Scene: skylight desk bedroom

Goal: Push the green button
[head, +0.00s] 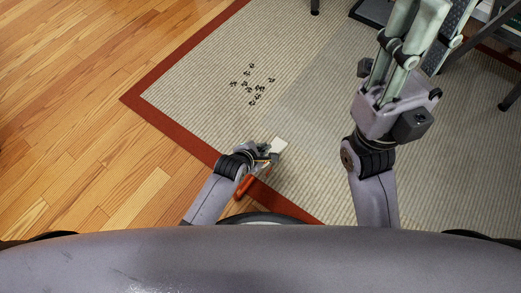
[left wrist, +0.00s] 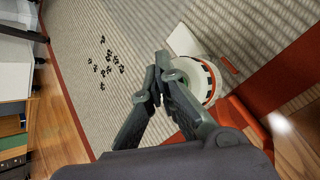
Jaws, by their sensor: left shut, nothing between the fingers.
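My left gripper (left wrist: 158,82) is shut and empty; in the left wrist view its dark fingers meet in front of a round pale disc (left wrist: 188,72) with a white and orange rim. I cannot tell whether the fingertips touch this disc. The disc's centre looks faintly green, but I cannot tell whether it is the green button. In the head view the left gripper (head: 258,160) is low over the rug's edge, beside a white piece (head: 279,145) and an orange-red part (head: 245,185). My right arm rises at the right; its two pale finger-like bars (head: 403,45) run to the top edge, tips not visible.
A striped rug (head: 200,90) with a red border lies on the wood floor (head: 70,100). Several dark marks or small pieces (head: 252,87) are on the rug. Dark furniture legs stand at the upper right. The floor at the left is clear.

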